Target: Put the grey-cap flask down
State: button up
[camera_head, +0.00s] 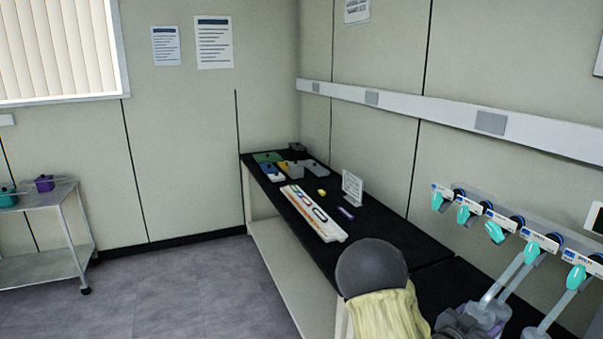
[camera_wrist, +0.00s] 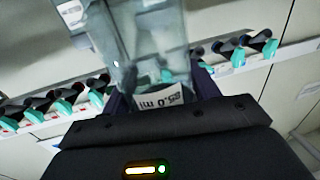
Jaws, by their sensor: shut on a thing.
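In the wrist view a clear, grey-blue flask (camera_wrist: 140,40) with a printed white label stands between the dark fingers of my gripper (camera_wrist: 162,92). The gripper is shut on it, and the flask runs out past the top edge of the picture. Its grey cap cannot be made out. In the head view the dark gripper (camera_head: 458,324) is at the bottom edge, beside pale glassware (camera_head: 487,312) under the valve row. I cannot tell whether that glassware is the held flask. What lies below the gripper is cut off.
A row of teal-handled valves (camera_head: 495,233) runs along the right wall, with pale tubes hanging from some. The black bench (camera_head: 375,230) carries a long white tray (camera_head: 330,232), a small sign (camera_head: 352,187) and several boxes at its far end. A cart (camera_head: 45,265) stands left; floor between is clear.

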jog(key=a+f+n+t+y+b, duration=0.2)
jog(key=a+f+n+t+y, duration=0.2)
jog(key=a+f, duration=0.9)
jog(key=w+a+f+n+t+y+b, duration=0.1)
jog(key=a+f+n+t+y+b, duration=0.1)
jog(key=a+f+n+t+y, duration=0.2)
jog(key=a+f+n+y, duration=0.3)
jog(key=a+f+y, duration=0.4)
jog(key=a+f, duration=0.2)
jog(key=shift+a+n+t, duration=0.4)
jog(key=shift+a, duration=0.05)
jog(key=shift+w, duration=0.15)
jog(key=s+f, duration=0.4)
jog(key=f, duration=0.1)
jog(key=shift+f, duration=0.25)
